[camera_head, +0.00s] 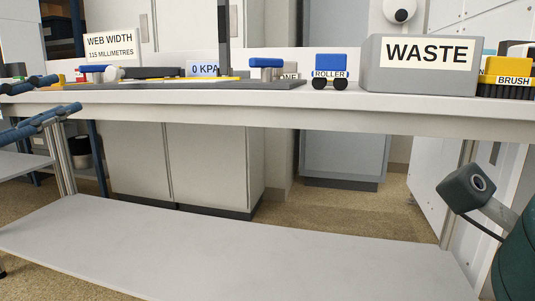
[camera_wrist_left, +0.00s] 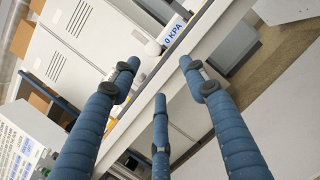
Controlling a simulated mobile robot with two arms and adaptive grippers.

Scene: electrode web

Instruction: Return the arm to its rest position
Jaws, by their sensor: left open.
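My left gripper (camera_head: 67,93) comes in at the left edge of the head view, beside the front left edge of the bench. Its blue-grey fingers are spread apart with nothing between them. In the left wrist view the three ribbed fingers (camera_wrist_left: 160,75) are apart and empty, with the bench edge and the 0 KPA sign (camera_wrist_left: 174,30) beyond them. The rest of the left arm is outside the head view.
The white bench (camera_head: 300,111) carries a web width sign (camera_head: 110,46), a blue roller block (camera_head: 330,66), a grey waste bin (camera_head: 415,78) and a brush (camera_head: 508,88). The lower shelf (camera_head: 230,245) is bare. Cabinets (camera_head: 210,165) stand behind.

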